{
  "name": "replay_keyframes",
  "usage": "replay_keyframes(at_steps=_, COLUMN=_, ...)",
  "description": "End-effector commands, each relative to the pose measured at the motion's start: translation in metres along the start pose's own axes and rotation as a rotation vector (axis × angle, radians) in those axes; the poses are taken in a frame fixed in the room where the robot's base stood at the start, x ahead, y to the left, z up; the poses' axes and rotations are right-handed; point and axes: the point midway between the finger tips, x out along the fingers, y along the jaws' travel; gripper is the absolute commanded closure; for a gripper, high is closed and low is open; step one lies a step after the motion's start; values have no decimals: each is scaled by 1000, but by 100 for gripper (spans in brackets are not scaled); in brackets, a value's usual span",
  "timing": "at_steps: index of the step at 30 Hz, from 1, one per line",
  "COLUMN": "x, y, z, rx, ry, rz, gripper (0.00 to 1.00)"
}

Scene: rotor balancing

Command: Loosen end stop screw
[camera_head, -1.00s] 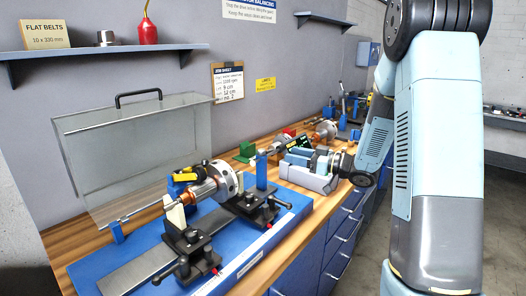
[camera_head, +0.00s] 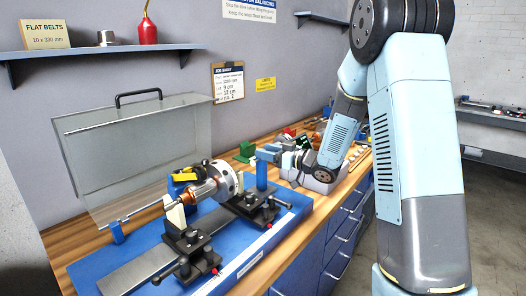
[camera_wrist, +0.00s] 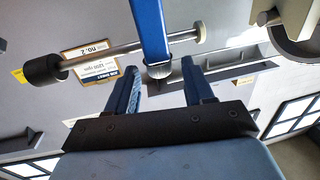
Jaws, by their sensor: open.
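The balancing stand has a blue base (camera_head: 85,265) on the bench. It carries a rotor (camera_head: 205,190) with a copper winding and silver disc. A blue post (camera_head: 262,175) stands at its far right; my gripper (camera_head: 263,152) is around the post's top. In the wrist view, my open gripper (camera_wrist: 160,67) has one finger on each side of a small round metal knob (camera_wrist: 158,71), apparently the end stop screw, at the end of a blue upright (camera_wrist: 151,30). A rod (camera_wrist: 110,53) with a black cylinder (camera_wrist: 45,70) passes by the upright. Contact with the knob cannot be told.
A clear guard (camera_head: 140,150) with a black handle stands behind the rotor. Black clamp blocks (camera_head: 190,250) sit in front. Tools and parts crowd the bench beyond my gripper. A shelf (camera_head: 100,50) hangs above. The floor at right is open.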

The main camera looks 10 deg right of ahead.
Motion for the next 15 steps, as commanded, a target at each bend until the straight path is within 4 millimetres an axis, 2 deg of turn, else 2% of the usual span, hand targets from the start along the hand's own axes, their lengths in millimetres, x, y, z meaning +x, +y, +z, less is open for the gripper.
replay_keyframes(at_steps=6, x=20, y=0, z=0, rx=0, ry=0, rz=-1, gripper=48)
replay_keyframes(at_steps=15, x=24, y=0, z=0, rx=0, ry=0, rz=0, gripper=48)
